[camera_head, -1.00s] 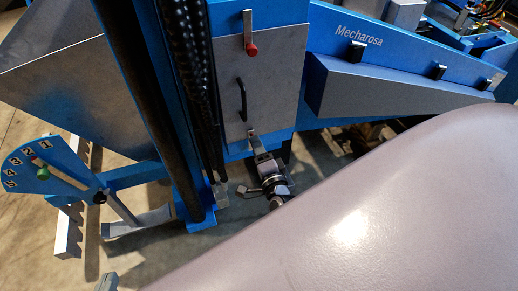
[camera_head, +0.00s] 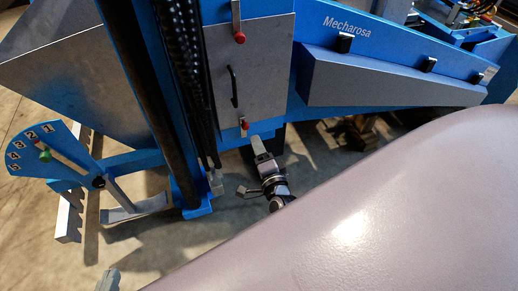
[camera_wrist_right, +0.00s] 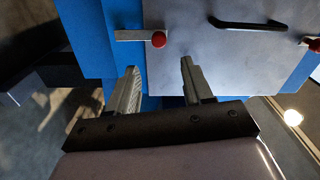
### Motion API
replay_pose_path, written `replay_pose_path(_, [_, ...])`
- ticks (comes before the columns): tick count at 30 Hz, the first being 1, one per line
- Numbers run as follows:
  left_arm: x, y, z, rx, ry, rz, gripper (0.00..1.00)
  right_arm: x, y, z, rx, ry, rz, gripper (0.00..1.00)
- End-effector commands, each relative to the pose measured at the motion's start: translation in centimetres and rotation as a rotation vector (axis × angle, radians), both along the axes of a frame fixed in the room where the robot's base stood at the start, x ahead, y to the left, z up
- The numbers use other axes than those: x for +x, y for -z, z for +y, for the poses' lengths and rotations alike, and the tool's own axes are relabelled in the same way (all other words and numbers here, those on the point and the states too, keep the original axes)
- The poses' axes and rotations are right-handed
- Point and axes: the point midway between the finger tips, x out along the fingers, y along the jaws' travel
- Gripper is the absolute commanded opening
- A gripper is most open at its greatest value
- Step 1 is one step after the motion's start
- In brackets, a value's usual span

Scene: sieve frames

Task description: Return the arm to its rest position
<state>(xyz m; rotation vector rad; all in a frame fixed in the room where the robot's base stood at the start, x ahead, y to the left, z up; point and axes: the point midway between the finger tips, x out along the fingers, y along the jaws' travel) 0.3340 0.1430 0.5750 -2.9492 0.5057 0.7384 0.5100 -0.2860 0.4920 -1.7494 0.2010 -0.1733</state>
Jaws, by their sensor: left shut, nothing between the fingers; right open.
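My right gripper (camera_head: 261,145) is in the head view just below the blue machine's grey panel (camera_head: 258,75). In the right wrist view its two fingers (camera_wrist_right: 160,88) stand apart with nothing between them. The panel's lower red-knobbed latch (camera_head: 244,127) is close above the gripper but apart from it; a red knob (camera_wrist_right: 158,40) shows beyond the fingertips in the right wrist view. My left gripper (camera_head: 108,280) shows only partly at the bottom edge, left of centre; it is shut and empty. Much of my right arm is hidden.
The panel bears a black handle (camera_head: 234,86) and an upper red knob (camera_head: 239,38). A black post (camera_head: 150,100) and hoses stand left of it. A numbered blue dial with a green knob (camera_head: 45,157) is at far left. Open floor (camera_head: 150,245) lies below the machine.

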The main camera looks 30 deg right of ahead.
Motion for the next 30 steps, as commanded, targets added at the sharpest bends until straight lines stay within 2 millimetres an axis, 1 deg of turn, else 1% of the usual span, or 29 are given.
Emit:
replay_pose_path(1, [0.0, 0.1, 0.0, 0.000, 0.000, 0.000, 0.00, 0.0, 0.2, 1.5, 0.024, -0.011, 0.002, 0.51])
replay_pose_path(10, [0.0, 0.1, 0.0, 0.000, 0.000, 0.000, 0.00, 0.0, 0.3, 1.5, 0.024, -0.011, 0.002, 0.51])
replay_pose_path(13, [0.0, -0.3, 0.0, -0.001, 0.000, 0.001, 0.00, 0.0, -0.2, 1.5, 0.024, -0.011, 0.002, 0.51])
replay_pose_path(14, [0.0, -0.6, 0.0, -0.001, 0.000, 0.001, 0.00, 0.0, -0.5, 1.4, 0.024, -0.011, 0.002, 0.51])
replay_pose_path(17, [0.0, -2.5, 0.0, -0.001, 0.000, 0.001, 0.00, 0.0, -2.4, 1.4, 0.024, -0.010, 0.001, 0.51])
replay_pose_path(21, [0.0, -6.2, 0.0, -0.001, 0.000, 0.000, 0.00, 0.0, -6.1, 1.2, 0.021, -0.008, 0.002, 0.51])
replay_pose_path(22, [0.0, -6.3, 0.0, -0.001, 0.000, 0.001, 0.00, -0.1, -6.2, 1.4, 0.014, -0.019, 0.010, 0.51])
replay_pose_path(23, [0.0, -5.1, 0.0, 0.000, 0.000, 0.002, 0.00, -0.3, -5.1, 2.1, -0.019, -0.063, 0.042, 0.51])
replay_pose_path(24, [0.0, -4.9, 0.0, -0.001, 0.000, 0.001, 0.00, -0.5, -5.1, 2.9, -0.059, -0.114, 0.078, 0.51])
replay_pose_path(26, [0.0, -4.9, 0.0, 0.000, 0.000, 0.001, 0.00, -0.9, -5.2, 4.0, -0.120, -0.185, 0.131, 0.51])
replay_pose_path(30, [0.0, -4.9, 0.0, 0.000, 0.000, 0.001, 0.00, -2.6, -5.3, 6.4, -0.277, -0.348, 0.256, 0.51])
